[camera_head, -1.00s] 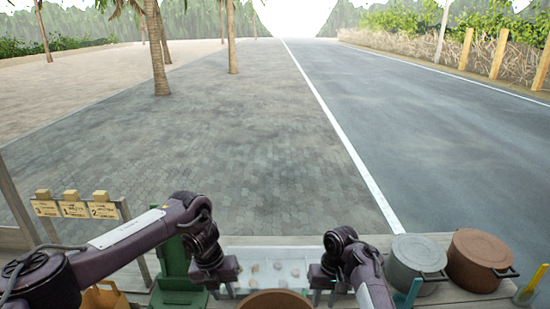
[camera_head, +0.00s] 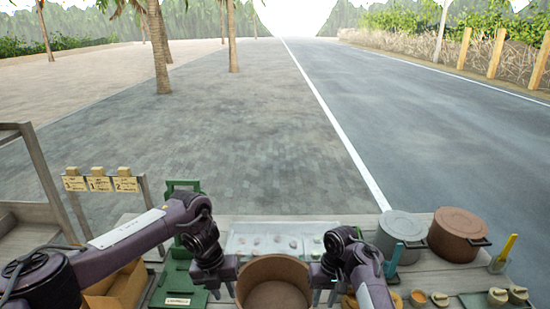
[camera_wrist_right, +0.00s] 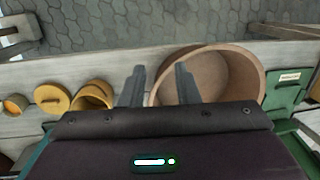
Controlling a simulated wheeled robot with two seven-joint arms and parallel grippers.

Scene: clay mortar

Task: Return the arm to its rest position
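My left gripper (camera_head: 222,289) is in the head view, left of a brown clay mortar bowl (camera_head: 274,270). Its two fingers point down and look apart, with nothing between them. My right gripper (camera_head: 324,294) is just right of the bowl in the head view. My left arm reaches in from the left.
A tray with small lumps (camera_head: 262,241) lies behind the bowl. A grey pot (camera_head: 401,232) and a brown pot (camera_head: 458,236) stand at right. Small yellow jars (camera_wrist_right: 92,96) sit by my right gripper. A green stand (camera_head: 180,270) and box (camera_head: 118,287) are at left.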

